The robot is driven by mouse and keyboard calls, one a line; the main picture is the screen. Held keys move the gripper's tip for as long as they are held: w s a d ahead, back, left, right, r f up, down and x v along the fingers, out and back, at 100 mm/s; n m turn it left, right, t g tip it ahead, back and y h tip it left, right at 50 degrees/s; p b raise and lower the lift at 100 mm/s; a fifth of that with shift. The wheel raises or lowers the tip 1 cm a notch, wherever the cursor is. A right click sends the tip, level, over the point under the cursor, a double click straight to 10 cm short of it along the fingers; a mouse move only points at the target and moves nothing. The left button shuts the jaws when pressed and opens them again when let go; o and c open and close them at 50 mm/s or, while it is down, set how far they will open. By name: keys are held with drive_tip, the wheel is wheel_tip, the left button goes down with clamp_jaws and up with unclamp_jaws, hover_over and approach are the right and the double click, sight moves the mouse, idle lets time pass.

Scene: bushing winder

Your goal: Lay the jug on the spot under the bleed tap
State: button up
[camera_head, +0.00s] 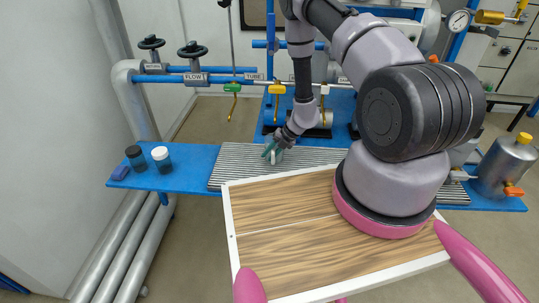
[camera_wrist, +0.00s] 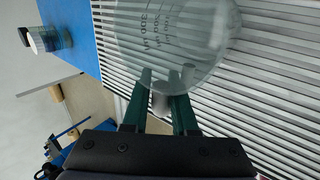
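The jug (camera_wrist: 172,35) is clear, with dark measuring marks, and fills the top of the wrist view. In the head view the jug (camera_head: 277,157) is small and partly covered by my gripper (camera_head: 272,148), over the grey ribbed grate (camera_head: 232,160). In the wrist view my gripper (camera_wrist: 166,76) has its green fingers on either side of a pale part of the jug, seemingly its handle, with little gap. I cannot tell which is the bleed tap.
Two valve wheels (camera_head: 192,50) sit on the pipes. A metal canister (camera_head: 505,165) stands at right.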

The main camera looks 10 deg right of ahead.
drive_tip(key=shift+o, duration=0.9)
drive_tip(key=v, duration=1.2)
drive_tip(key=s+a+r+n, duration=0.15)
drive_tip(key=r+n, duration=0.65)
drive_tip(key=r, duration=0.8)
drive_tip(key=s+a+r+n, duration=0.1)
drive_tip(key=a+r+n, duration=0.2)
drive_tip(key=r+n, duration=1)
drive_tip(key=s+d+r+n+t+h, duration=0.2)
drive_tip(key=s+r+n, duration=0.5)
drive_tip(key=s+r, duration=0.3)
drive_tip(key=s+d+r+n+t+h, duration=0.2)
drive_tip(key=s+r+n+t, duration=0.1)
drive_tip(key=s+r+n, duration=0.4)
wheel_tip(320, 180, up, 5)
drive_tip(key=s, duration=0.3)
drive_tip(key=shift+r+n, duration=0.15)
drive_tip(key=shift+n, duration=0.15)
drive_tip(key=shift+w, duration=0.1)
